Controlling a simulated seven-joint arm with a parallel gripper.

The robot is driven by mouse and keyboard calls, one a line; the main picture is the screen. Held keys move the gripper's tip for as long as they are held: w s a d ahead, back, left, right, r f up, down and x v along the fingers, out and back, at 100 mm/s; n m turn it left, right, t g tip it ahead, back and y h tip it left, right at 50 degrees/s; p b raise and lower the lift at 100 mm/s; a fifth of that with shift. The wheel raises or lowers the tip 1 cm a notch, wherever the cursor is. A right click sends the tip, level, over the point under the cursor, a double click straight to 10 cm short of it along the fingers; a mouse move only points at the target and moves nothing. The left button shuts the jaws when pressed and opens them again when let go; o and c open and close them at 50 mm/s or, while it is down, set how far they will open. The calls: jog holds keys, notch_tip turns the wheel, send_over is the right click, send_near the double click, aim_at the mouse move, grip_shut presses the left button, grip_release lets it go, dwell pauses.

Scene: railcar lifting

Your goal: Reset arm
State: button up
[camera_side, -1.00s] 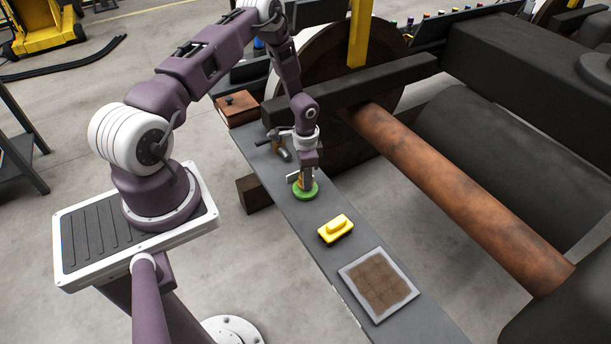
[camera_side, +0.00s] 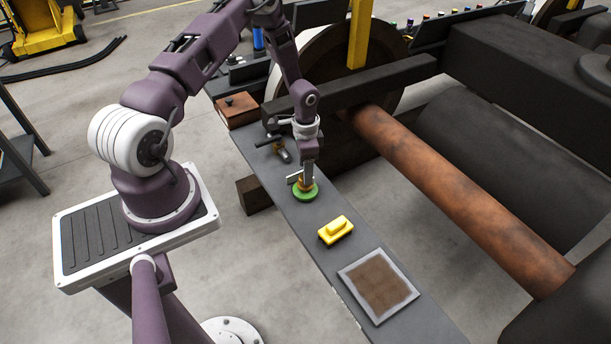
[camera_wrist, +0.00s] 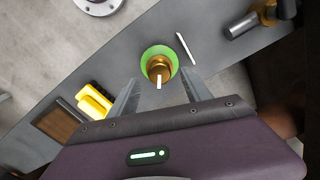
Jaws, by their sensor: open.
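My gripper (camera_side: 303,173) is open above the grey bench plank (camera_side: 252,146). Just below it is a round green base with a brass-coloured upright piece (camera_side: 305,190) in its middle. In the wrist view, the green base with its brass piece (camera_wrist: 159,63) lies between and just ahead of the two spread fingers of my gripper (camera_wrist: 159,84). Nothing is held between them. In the wrist view a thin white stick (camera_wrist: 185,48) lies beside the green base.
A yellow block (camera_side: 335,229) and a framed brown pad (camera_side: 378,284) lie further along the plank. A dark cylindrical tool (camera_side: 282,153) and a brown box (camera_side: 237,110) are at the far end. The railcar axle (camera_side: 450,195) and wheel (camera_side: 318,62) stand right of the plank.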

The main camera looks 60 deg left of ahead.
jog(key=shift+r, duration=1.6)
jog(key=shift+r, duration=0.1)
jog(key=s+d+r+n+t+y, duration=0.1)
jog(key=d+r, duration=0.3)
jog(key=r, duration=0.9)
jog(key=s+d+r+n+t+y, duration=0.1)
jog(key=s+d+r, duration=0.15)
jog(key=r, duration=1.15)
jog(key=s+d+r+t, duration=0.1)
jog(key=s+d+r, duration=0.2)
jog(key=s, duration=0.3)
jog(key=s+d+r+n+t+h, duration=0.1)
jog(key=s+d+r, duration=0.2)
jog(key=s+d, duration=0.2)
jog(key=s+d+r+n+t+h, duration=0.1)
jog(key=s+d+r, duration=0.3)
jog(key=s, duration=0.3)
jog(key=shift+t, duration=0.3)
